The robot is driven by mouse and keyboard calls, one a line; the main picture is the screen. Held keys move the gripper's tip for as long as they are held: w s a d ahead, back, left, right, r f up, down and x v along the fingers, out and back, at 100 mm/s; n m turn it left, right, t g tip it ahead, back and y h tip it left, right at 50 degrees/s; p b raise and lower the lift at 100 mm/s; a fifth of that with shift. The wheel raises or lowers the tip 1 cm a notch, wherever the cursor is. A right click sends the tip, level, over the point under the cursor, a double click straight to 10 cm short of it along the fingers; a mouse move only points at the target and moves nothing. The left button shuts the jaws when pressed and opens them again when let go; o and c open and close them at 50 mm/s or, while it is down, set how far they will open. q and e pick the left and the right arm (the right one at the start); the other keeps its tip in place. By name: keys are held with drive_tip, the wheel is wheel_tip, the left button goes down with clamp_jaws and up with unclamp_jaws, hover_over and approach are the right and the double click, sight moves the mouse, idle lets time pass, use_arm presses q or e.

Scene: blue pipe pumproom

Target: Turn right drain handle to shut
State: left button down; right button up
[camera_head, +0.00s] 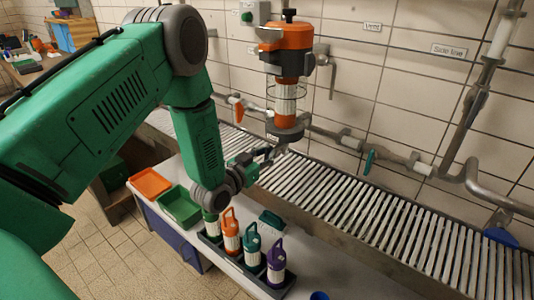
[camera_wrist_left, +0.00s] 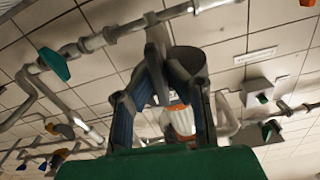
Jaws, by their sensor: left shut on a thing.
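My left gripper (camera_head: 268,156) is at the bottom of the orange and white filter unit (camera_head: 288,95) on the wall. Its fingers are closed on a grey part there; the grip is small and partly hidden, so I cannot tell its exact shape. In the left wrist view the fingers (camera_wrist_left: 168,72) rise beside a dark round collar (camera_wrist_left: 187,60). A teal handle (camera_head: 369,161) is on the wall pipe to the right, apart from the gripper; it also shows in the left wrist view (camera_wrist_left: 53,63). I cannot tell which handle is the right drain handle. My right gripper is out of view.
An orange handle (camera_head: 238,109) is on the pipe at left. A slatted metal grate (camera_head: 340,200) runs below the pipes. A bench holds a rack of coloured bottles (camera_head: 253,246), a green tray (camera_head: 181,207) and an orange tray (camera_head: 150,182). A blue handle (camera_head: 500,237) is at far right.

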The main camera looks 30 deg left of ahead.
use_arm(q)
drive_tip(key=shift+w+d+r+m, duration=0.1)
drive_tip(key=shift+m, duration=0.7)
drive_tip(key=m, duration=0.3)
drive_tip(key=shift+d+m, duration=0.15)
drive_tip(key=shift+m, duration=0.15)
drive_tip(key=shift+d+f+m+b, duration=0.15)
drive_tip(key=shift+m+b, duration=0.25)
drive_tip(key=shift+m, duration=1.55)
drive_tip(key=shift+a+f+m+b, duration=0.1)
drive_tip(key=shift+m+b, duration=0.3)
drive_tip(key=shift+m, duration=1.5)
drive_tip(key=shift+d+f+m+b, duration=0.15)
drive_tip(key=shift+m+b, duration=0.25)
drive_tip(key=shift+m, duration=1.55)
drive_tip(key=shift+a, duration=0.1)
